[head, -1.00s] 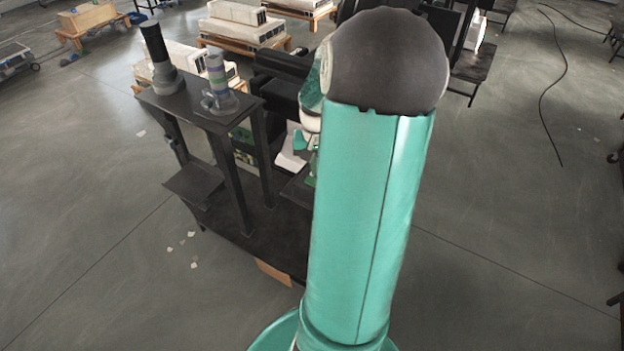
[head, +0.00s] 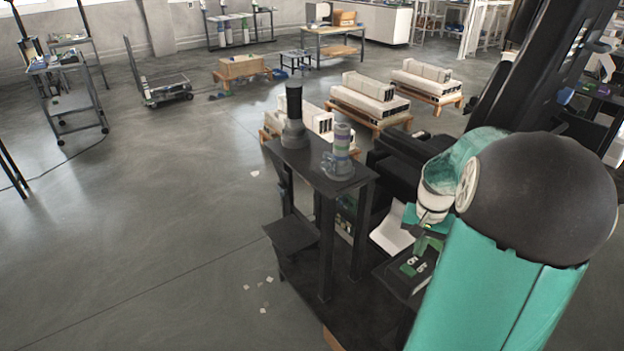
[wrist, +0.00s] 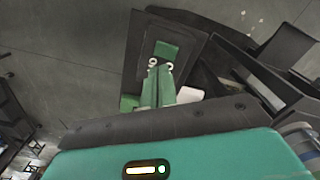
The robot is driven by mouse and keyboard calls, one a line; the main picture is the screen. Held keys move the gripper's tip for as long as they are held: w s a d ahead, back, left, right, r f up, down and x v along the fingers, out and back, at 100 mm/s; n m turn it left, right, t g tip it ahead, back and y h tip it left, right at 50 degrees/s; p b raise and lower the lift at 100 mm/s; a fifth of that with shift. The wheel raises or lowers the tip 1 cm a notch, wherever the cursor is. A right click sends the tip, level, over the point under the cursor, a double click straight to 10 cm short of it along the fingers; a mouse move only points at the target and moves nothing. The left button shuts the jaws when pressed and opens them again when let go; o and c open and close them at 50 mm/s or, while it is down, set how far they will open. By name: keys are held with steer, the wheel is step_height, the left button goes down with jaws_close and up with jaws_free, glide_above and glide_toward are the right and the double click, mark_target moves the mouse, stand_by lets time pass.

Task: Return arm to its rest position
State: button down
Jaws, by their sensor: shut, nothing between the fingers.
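My teal arm with its dark rounded joint fills the right side of the head view. My gripper (wrist: 158,84) shows in the wrist view as two green fingers, closed together and empty. It points toward a dark tray-like panel (wrist: 133,62) that carries a green block (wrist: 166,50) and small white marks. I cannot tell whether the fingertips touch the panel.
The workstation's top holds a black-topped grey cylinder (head: 293,120) and a banded cylinder (head: 341,148). White units on wooden pallets (head: 370,100) stand behind. A cart (head: 165,90) and a wheeled stand (head: 66,85) are farther left. The floor at left is open.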

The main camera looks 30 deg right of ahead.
steer(key=w+a+r+n+t+h, duration=0.1)
steer(key=a+r+n, duration=0.15)
steer(key=a, duration=0.45)
steer(key=w+a+r+n, duration=0.1)
steer(key=w+a+r, duration=0.1)
steer(key=a+r, duration=0.3)
steer(key=w+a+r+n+t+h, duration=0.1)
steer(key=a+r+n, duration=0.15)
steer(key=a, duration=0.55)
steer(key=s+a+r+n+t+y, duration=0.1)
steer(key=s+a+r+n, duration=0.1)
steer(key=a, duration=0.6)
steer(key=s+a+r+n+t+y, duration=0.1)
steer(key=s+a+r+n+t, duration=0.1)
steer(key=a, duration=0.6)
steer(key=s+n, duration=0.1)
steer(key=s, duration=0.1)
steer(key=shift+s+r+t, duration=0.2)
steer(key=shift+s+t, duration=0.1)
steer(key=shift+s, duration=0.1)
